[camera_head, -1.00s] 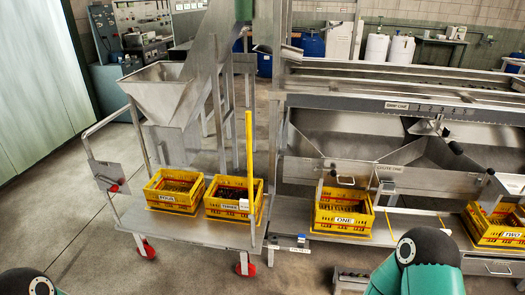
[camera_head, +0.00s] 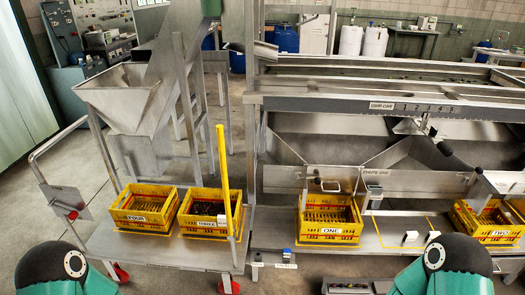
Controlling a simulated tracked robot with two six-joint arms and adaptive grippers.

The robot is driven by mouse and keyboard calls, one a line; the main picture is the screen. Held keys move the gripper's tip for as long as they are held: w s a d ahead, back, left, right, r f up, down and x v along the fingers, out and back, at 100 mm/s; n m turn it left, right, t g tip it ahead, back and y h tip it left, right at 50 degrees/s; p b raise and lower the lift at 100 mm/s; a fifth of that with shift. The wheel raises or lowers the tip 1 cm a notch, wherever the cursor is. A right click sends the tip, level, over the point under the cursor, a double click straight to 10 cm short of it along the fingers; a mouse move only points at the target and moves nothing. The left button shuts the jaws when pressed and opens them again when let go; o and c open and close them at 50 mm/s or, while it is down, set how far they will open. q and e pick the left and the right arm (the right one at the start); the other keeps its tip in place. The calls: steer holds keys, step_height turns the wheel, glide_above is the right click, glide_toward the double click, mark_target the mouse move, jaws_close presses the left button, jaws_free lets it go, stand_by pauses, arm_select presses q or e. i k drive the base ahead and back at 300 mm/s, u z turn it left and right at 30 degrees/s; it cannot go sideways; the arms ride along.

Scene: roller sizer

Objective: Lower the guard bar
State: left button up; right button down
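A yellow bar (camera_head: 223,178), which looks like the guard bar, stands nearly upright at the right end of the low metal cart shelf (camera_head: 160,249). Its lower end is beside the yellow crate labelled THREE (camera_head: 203,228), with a small white block close to it. Another yellow crate, labelled FOUR (camera_head: 141,217), sits left of that one. Only rounded dark and teal parts of my own arms show at the bottom left and bottom right. Neither gripper is in view.
Crate ONE (camera_head: 331,232) and crate TWO (camera_head: 484,231) sit on a shelf under the steel sizer frame (camera_head: 320,103). A metal hopper (camera_head: 130,92) rises behind the cart. A bent handle rail (camera_head: 57,145) sticks out at the cart's left. Open floor (camera_head: 25,215) lies at left.

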mark_target(219, 128)
steer(key=z, duration=0.15)
steer(key=i, duration=1.45)
steer(key=u, duration=0.55)
